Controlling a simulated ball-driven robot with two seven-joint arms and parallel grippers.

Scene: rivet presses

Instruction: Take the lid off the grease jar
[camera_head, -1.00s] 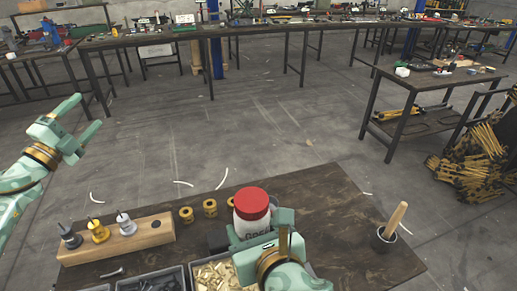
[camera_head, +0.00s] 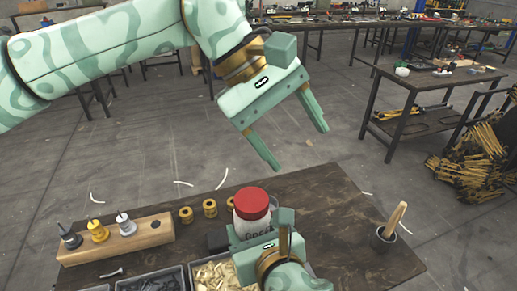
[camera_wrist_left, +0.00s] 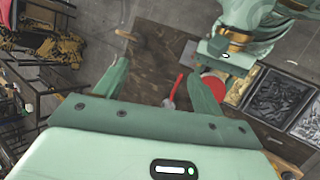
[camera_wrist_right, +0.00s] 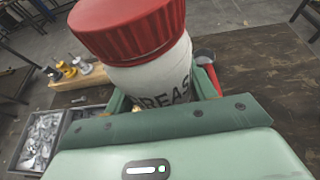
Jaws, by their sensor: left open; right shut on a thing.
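The grease jar (camera_head: 247,228) is white with dark lettering and stands upright at the table's middle. Its red lid (camera_head: 252,203) sits on top; the lid also shows in the left wrist view (camera_wrist_left: 213,97) and large in the right wrist view (camera_wrist_right: 128,28). My right gripper (camera_head: 262,238) is shut around the jar's white body (camera_wrist_right: 160,80), below the lid. My left gripper (camera_head: 300,145) is open and empty, above and beyond the jar, fingers pointing down and to the right. In the left wrist view its fingers (camera_wrist_left: 155,90) are wide apart, with the lid outside them.
A wooden block (camera_head: 115,240) with several pegs stands at the left of the table. Bins of small parts (camera_head: 215,276) line the front.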

